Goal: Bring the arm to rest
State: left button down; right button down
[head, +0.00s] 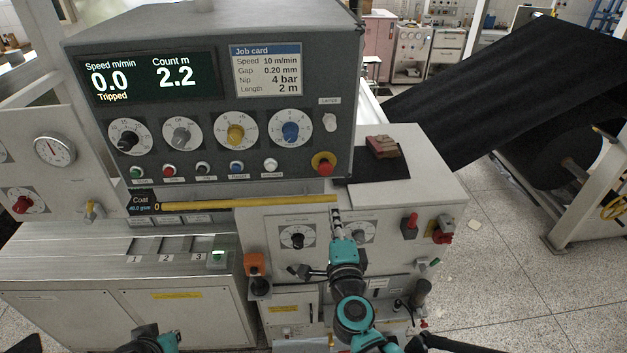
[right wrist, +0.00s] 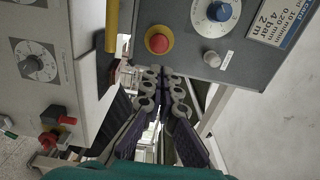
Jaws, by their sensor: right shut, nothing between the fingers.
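My right arm, teal and black, rises from the bottom in the head view. My right gripper (head: 337,218) is in front of the machine's lower panel, just below the yellow bar (head: 250,202). In the right wrist view the fingers of my right gripper (right wrist: 166,78) are together with nothing between them, below the red stop button (right wrist: 158,42) on its yellow base and apparently clear of it. Part of my left arm (head: 150,340) shows at the bottom edge; its fingers cannot be made out.
The control box (head: 215,100) reads speed 0.0, count 2.2, "Tripped". Knobs (head: 299,237) and a red switch (head: 411,222) stand out from the lower panel. A reddish block (head: 382,147) lies on a black pad. A black web roll (head: 550,150) stands right; floor before it is open.

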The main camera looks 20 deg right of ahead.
jog(key=s+a+f+n+g+y+b, duration=0.25)
jog(key=a+f+n+y+b, duration=0.7)
jog(key=f+n+b, duration=0.6)
jog(key=s+d+f+n+g+h+b, duration=0.2)
jog(key=s+d+f+g+b, duration=0.1)
jog(key=f, duration=0.6)
jog(key=s+d+f+n+g+h+b, duration=0.3)
jog(key=s+f+g+b, duration=0.2)
jog(key=s+f, duration=0.3)
notch_tip(320, 180, down, 2)
jog(key=shift+d+f+h+b, duration=0.1)
jog(key=shift+d+h+b, duration=0.25)
jog(key=shift+b, duration=0.35)
